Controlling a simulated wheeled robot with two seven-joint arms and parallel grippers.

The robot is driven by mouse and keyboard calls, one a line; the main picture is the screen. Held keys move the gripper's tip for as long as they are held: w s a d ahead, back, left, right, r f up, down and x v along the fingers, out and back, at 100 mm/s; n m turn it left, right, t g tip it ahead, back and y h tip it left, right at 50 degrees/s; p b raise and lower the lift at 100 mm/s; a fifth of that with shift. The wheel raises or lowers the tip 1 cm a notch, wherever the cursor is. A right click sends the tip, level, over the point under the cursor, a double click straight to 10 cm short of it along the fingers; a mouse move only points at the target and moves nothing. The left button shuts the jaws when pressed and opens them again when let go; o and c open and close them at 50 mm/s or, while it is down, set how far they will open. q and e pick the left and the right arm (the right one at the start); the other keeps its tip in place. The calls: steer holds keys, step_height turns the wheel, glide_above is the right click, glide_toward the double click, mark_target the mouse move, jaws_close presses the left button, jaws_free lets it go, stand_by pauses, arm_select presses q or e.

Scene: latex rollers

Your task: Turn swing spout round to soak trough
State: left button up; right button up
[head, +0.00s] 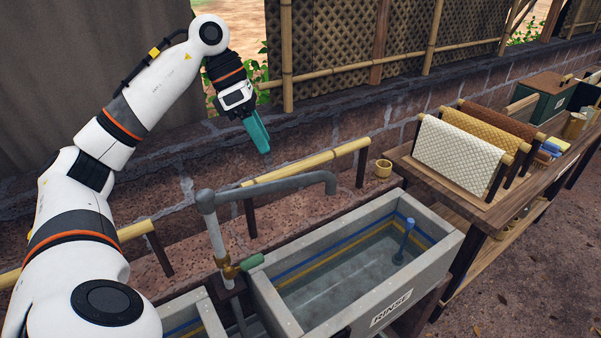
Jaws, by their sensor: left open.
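The swing spout (272,190) is a grey pipe on an upright riser. Its arm points right, and its downturned end hangs over the back of the trough labelled RINSE (425,287). A brass valve with a green handle (252,262) sits low on the riser. A second trough (180,307) shows only in part at the bottom left, beside the rinse trough; its label is out of view, so I cannot tell for certain that it is the soak trough. My left gripper (260,147), with teal fingers, is open and empty, above and behind the spout, touching nothing. My right gripper is not in view.
Bamboo rails (305,165) on dark posts run behind the spout, before a brick wall. A blue stick-like tool (404,240) stands in the rinse trough.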

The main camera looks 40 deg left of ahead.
mark_target(281, 180)
arm_select(q)
steer(key=x, duration=0.3)
steer(key=s+x, duration=0.1)
steer(key=x, duration=0.1)
steer(key=shift+d+f, duration=0.25)
steer(key=shift+f, duration=0.15)
steer(key=p+x, duration=0.1)
steer(key=x, duration=0.4)
steer(key=shift+w, duration=0.2)
steer(key=shift+d+f+p, duration=0.1)
steer(key=shift+f+p, duration=0.2)
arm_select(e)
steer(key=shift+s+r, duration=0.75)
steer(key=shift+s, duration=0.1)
arm_select(q)
steer(key=shift+c, duration=0.3)
jaws_close()
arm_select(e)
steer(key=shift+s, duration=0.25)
